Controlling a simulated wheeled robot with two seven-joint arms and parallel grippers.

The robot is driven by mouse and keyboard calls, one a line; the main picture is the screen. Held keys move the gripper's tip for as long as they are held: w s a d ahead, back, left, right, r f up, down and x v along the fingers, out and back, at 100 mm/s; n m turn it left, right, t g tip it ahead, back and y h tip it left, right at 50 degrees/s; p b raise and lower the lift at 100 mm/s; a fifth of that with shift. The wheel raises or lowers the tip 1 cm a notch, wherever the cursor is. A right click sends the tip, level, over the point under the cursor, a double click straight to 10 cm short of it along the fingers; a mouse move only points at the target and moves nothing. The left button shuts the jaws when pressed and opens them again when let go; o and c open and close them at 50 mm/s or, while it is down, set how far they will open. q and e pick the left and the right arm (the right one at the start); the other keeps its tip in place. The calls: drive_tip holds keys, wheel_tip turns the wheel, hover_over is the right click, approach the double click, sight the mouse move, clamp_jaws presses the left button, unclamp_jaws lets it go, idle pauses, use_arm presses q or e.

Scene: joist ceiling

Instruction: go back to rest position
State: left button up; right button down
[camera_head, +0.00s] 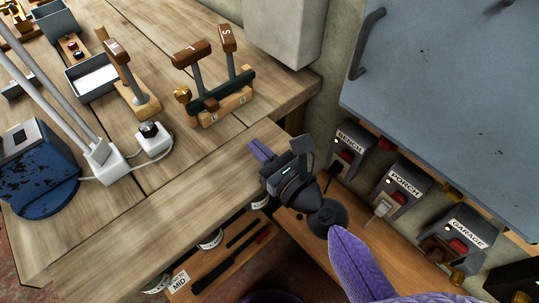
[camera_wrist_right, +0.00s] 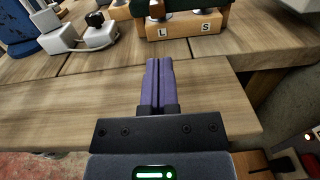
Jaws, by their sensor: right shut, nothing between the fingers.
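My right gripper (camera_head: 261,151) is over the right end of the wooden workbench (camera_head: 185,200), near its edge. Its purple fingers are shut with nothing between them. In the right wrist view the shut fingers (camera_wrist_right: 158,85) point toward a lever stand (camera_wrist_right: 187,25) marked L and S, apart from it. My right arm comes in from the lower right in the head view. My left gripper is not in view.
The lever stand also shows in the head view (camera_head: 221,107). A blue box (camera_head: 37,170) and white plugs with cords are at left. Dark switch boxes (camera_head: 404,183) labelled BENCH, PORCH and GARAGE line the right, below a grey panel (camera_head: 450,90). Tools lie on a lower shelf (camera_head: 215,275).

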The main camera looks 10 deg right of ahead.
drive_tip(key=shift+v, duration=1.25)
drive_tip(key=s+n+g, duration=0.1)
drive_tip(key=n, duration=0.2)
drive_tip(key=s+a+f+n+g, duration=0.1)
drive_tip(key=n, duration=0.3)
drive_tip(key=s+f+n+g+y, duration=0.1)
drive_tip(key=s+n+g, duration=0.1)
drive_tip(key=n, duration=0.2)
drive_tip(key=shift+a, duration=0.35)
drive_tip(key=s+d+f+n+g+h, duration=0.4)
drive_tip(key=s+d+n+h, duration=0.15)
drive_tip(key=n, duration=0.45)
drive_tip(key=s+d+f+n+g+h, duration=0.3)
drive_tip(key=s+d+n+g+h, duration=0.15)
drive_tip(key=s+d+n, duration=0.4)
wheel_tip(320, 180, down, 18)
drive_tip(key=s+n+h, duration=0.1)
drive_tip(key=s+n, duration=0.1)
drive_tip(key=s+d+f+g, duration=0.2)
drive_tip(key=s+f, duration=0.8)
drive_tip(key=s, duration=0.2)
drive_tip(key=shift+s+d+f, duration=0.25)
drive_tip(key=shift+s+d, duration=0.05)
drive_tip(key=shift+s, duration=0.05)
